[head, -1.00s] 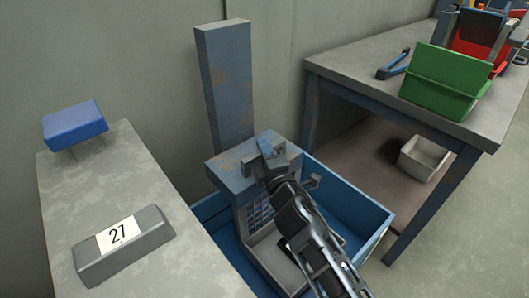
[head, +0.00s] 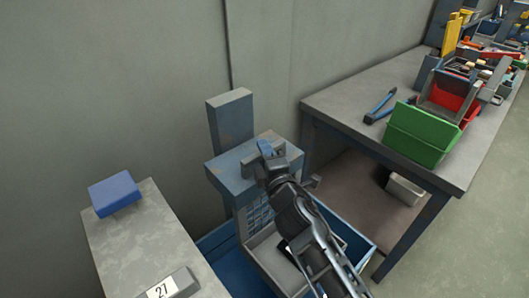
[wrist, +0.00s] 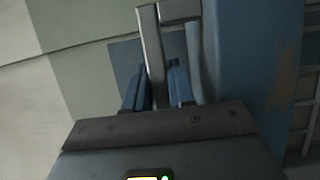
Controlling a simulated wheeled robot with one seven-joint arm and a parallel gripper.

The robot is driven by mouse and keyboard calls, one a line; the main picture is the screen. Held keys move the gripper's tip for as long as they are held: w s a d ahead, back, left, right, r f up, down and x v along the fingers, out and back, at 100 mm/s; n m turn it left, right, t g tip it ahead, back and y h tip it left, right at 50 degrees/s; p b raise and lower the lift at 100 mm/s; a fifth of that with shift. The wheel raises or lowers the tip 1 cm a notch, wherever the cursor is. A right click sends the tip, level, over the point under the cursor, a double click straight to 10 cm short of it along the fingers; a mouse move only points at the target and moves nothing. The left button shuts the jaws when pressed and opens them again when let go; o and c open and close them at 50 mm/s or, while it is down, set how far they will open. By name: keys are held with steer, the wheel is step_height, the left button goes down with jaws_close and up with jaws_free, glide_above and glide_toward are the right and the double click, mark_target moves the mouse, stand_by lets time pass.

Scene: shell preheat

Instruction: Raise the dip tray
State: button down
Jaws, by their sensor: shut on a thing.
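The dip tray (head: 258,258) is a grey tray with a grid back, hanging under a worn blue carriage (head: 232,168). The carriage sits on a blue upright column (head: 230,120), with a short length of column showing above it. My gripper (head: 267,153) is at the front top of the carriage, shut on its grey handle. In the wrist view, the blue fingers (wrist: 156,88) stand on both sides of the grey handle bar (wrist: 151,45). My arm hides part of the tray.
A blue tank (head: 352,237) surrounds the tray area below. A workbench at right (head: 350,95) holds a green bin (head: 420,135) and tools.

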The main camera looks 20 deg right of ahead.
steer(key=shift+w+r, duration=0.1)
steer(key=shift+r, duration=0.35)
steer(key=c, duration=1.2)
jaws_free()
steer(key=shift+c, duration=0.2)
steer(key=shift+o, duration=1)
steer(key=shift+f, duration=0.1)
steer(key=shift+s+f, duration=0.1)
steer(key=shift+s, duration=0.2)
steer(key=s, duration=0.7)
steer(key=shift+s+a, duration=0.2)
steer(key=shift+a, duration=0.15)
